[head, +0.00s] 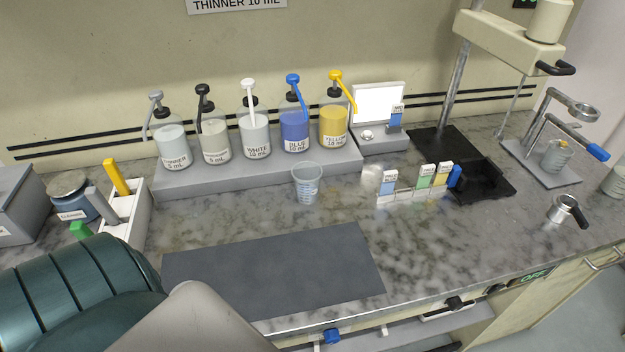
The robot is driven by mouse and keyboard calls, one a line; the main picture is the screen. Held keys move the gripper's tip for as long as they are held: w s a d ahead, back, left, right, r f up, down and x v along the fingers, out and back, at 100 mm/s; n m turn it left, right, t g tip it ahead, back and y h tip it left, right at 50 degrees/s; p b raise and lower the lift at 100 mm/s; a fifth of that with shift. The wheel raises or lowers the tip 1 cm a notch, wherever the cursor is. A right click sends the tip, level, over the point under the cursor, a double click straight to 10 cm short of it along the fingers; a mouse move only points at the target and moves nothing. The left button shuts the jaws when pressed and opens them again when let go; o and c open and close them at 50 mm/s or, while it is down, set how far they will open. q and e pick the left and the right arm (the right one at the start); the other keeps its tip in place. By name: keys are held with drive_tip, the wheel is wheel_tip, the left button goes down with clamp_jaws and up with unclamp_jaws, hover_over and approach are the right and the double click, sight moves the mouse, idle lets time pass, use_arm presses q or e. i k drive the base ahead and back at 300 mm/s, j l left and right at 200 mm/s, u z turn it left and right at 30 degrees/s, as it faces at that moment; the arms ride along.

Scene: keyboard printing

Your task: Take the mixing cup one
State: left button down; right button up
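A clear mixing cup (307,184) with bluish markings stands upright on the marble counter, in front of the pump bottle shelf. It looks empty. Another small cup-like container (555,155) stands on the grey stand at the right, and part of one more vessel (615,180) shows at the right edge. Neither of my grippers is in view. Only parts of my own body show at the lower left.
Several pump bottles stand on a grey shelf (260,172). A dark mat (270,268) lies at the counter's front. A card rack (410,193) stands right of the cup, with a press (447,143) behind. A white tool holder (125,210) is at left.

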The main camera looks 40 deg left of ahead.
sight(307, 174)
drive_tip(key=u, duration=1.25)
drive_tip(key=l, duration=0.15)
